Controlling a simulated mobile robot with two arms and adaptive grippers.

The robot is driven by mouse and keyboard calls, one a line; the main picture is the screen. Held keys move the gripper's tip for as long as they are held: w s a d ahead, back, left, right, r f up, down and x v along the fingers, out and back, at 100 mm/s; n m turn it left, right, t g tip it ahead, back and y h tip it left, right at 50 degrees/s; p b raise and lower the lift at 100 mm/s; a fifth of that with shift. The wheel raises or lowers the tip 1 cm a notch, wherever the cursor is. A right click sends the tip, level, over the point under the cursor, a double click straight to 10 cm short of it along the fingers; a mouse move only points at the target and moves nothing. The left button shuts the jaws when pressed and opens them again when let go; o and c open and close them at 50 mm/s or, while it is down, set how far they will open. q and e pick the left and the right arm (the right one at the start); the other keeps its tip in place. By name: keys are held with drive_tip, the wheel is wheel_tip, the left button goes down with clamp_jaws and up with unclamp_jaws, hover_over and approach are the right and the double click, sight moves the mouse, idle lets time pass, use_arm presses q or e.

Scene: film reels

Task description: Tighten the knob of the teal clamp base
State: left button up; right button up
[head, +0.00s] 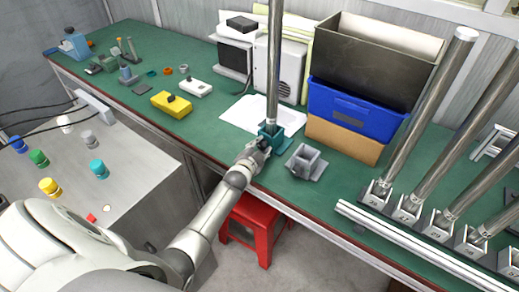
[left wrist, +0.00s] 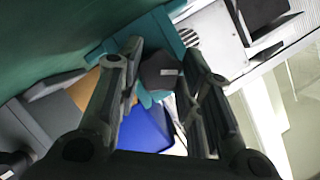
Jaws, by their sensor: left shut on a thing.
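The teal clamp base (head: 273,130) stands on the green workbench near its front edge, with a tall metal pole (head: 274,70) rising upright from it. My left gripper (head: 263,143) is at the near side of the base and covers its knob in the head view. In the left wrist view, the dark knob (left wrist: 161,70) with a pale mark lies between the two fingers of my left gripper (left wrist: 163,75). The fingers are shut on it. Part of the teal base (left wrist: 163,25) shows behind the knob. My right gripper is in neither view.
A grey clamp base (head: 306,162) stands empty just right of the teal one. White paper (head: 245,114) lies behind it. A blue bin (head: 352,113) and several poles in bases stand to the right. A red stool (head: 250,230) is below the bench edge.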

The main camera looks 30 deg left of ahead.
use_arm(q)
drive_tip(key=shift+m, duration=0.4)
drive_tip(key=o, duration=1)
drive_tip(key=shift+o, duration=0.2)
drive_tip(key=v, duration=1.2)
drive_tip(key=shift+d+f, duration=0.15)
drive_tip(key=shift+d, duration=0.05)
